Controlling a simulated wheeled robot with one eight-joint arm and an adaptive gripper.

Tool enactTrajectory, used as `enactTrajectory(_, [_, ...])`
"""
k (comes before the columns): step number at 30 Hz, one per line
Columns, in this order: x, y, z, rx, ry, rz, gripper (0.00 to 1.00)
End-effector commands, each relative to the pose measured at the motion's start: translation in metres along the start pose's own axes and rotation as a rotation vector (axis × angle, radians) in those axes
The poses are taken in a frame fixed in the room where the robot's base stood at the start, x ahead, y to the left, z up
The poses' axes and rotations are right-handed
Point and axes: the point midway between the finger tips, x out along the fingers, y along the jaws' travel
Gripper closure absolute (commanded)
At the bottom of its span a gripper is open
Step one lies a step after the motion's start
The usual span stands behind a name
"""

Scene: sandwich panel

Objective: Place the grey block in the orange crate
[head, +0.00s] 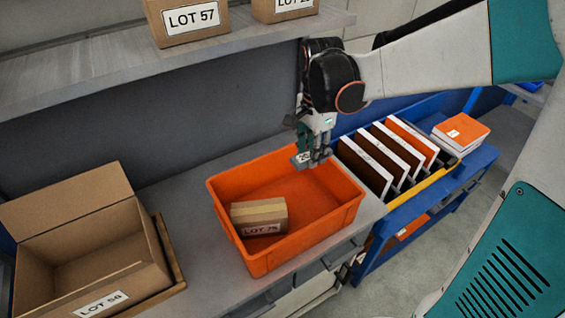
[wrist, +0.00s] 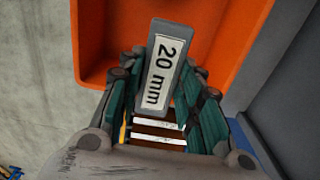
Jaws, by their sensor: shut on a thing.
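The grey block (wrist: 181,51) has a white label reading "20 mm" and is held between the fingers of my gripper (wrist: 160,105) in the wrist view. In the head view my gripper (head: 316,160) is at the back right of the orange crate (head: 318,245), with the block (head: 300,158) low between its fingers. The block is over the crate's back right part, near the rim. I cannot tell its exact height above the crate floor. The crate also shows in the wrist view (wrist: 115,30).
A small carton marked LOT 75 (head: 259,217) lies inside the crate. An open cardboard box (head: 95,235) stands at the left. A blue rack of upright panels (head: 385,158) is right of the crate, with orange panels (head: 461,130) stacked beyond. A shelf (head: 130,55) with cartons overhangs behind.

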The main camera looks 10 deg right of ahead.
Motion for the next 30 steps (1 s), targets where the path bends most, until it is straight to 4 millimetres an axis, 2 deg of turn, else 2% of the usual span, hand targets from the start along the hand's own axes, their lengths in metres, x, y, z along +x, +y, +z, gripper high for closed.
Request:
enactTrajectory(15, [0.120, -0.001, 0.000, 0.000, 0.000, 0.000, 0.92])
enactTrajectory(18, [0.138, -0.001, 0.000, 0.000, 0.000, 0.000, 0.92])
enactTrajectory(30, [0.172, -0.001, 0.000, 0.000, 0.000, 0.000, 0.92])
